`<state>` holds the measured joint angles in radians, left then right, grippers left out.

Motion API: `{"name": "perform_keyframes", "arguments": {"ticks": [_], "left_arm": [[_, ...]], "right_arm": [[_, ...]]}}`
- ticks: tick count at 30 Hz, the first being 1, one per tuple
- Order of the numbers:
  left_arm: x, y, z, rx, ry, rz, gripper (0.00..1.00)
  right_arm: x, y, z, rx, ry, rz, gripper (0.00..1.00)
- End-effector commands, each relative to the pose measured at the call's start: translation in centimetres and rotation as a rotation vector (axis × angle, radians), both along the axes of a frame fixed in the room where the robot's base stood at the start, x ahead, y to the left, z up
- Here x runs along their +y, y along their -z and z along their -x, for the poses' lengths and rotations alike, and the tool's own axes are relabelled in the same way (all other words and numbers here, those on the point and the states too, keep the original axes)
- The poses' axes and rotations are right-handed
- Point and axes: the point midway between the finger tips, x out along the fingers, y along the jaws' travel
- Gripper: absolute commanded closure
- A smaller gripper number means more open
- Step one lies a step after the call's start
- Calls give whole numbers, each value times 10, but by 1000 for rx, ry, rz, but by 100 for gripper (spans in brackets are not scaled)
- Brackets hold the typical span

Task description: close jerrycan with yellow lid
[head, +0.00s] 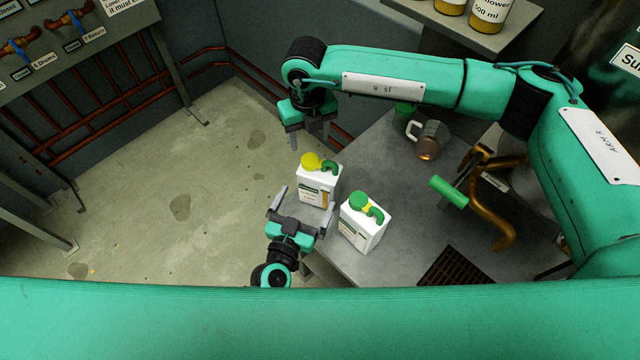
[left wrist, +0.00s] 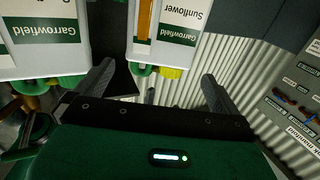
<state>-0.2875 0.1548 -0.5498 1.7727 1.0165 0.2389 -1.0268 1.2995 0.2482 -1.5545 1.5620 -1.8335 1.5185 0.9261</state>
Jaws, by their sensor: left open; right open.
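The white jerrycan (head: 314,188) with a yellow lid (head: 310,160) and green handle stands upright near the table's left edge. The lid is at its top; I cannot tell whether it is screwed down. In the left wrist view this jerrycan (left wrist: 166,45) appears upside down, its yellow lid (left wrist: 171,73) between the finger directions. My left gripper (head: 303,202) is open and empty, in front of this jerrycan, fingers pointing toward it; contact is unclear. Its fingers also show in the left wrist view (left wrist: 158,82). My right gripper (head: 309,138) is open and empty, pointing down behind and above the yellow lid.
A second white jerrycan (head: 361,228) with a green lid (head: 358,200) stands close right of the first. A jug (head: 430,138), a brown metal press with a green handle (head: 448,192) and a grate (head: 456,268) are farther right. Bare table (head: 400,240) lies between.

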Motion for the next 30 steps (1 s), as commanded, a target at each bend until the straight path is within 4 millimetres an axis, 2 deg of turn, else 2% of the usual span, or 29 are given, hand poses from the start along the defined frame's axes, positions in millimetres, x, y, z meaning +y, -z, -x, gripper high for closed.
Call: {"name": "perform_keyframes", "arguments": {"ticks": [9, 15, 22, 30], "left_arm": [[-23, -1, -60, -2, -1, 2, 0], [-35, -1, -90, -2, 1, 1, 0], [-41, 0, -107, 0, 1, 0, 0], [-42, 0, -109, 0, 0, 0, 0]], "right_arm": [[0, 0, 0, 0, 0, 0, 45], [0, 0, 0, 0, 0, 0, 45], [0, 0, 0, 0, 0, 0, 45], [0, 0, 0, 0, 0, 0, 45]]}}
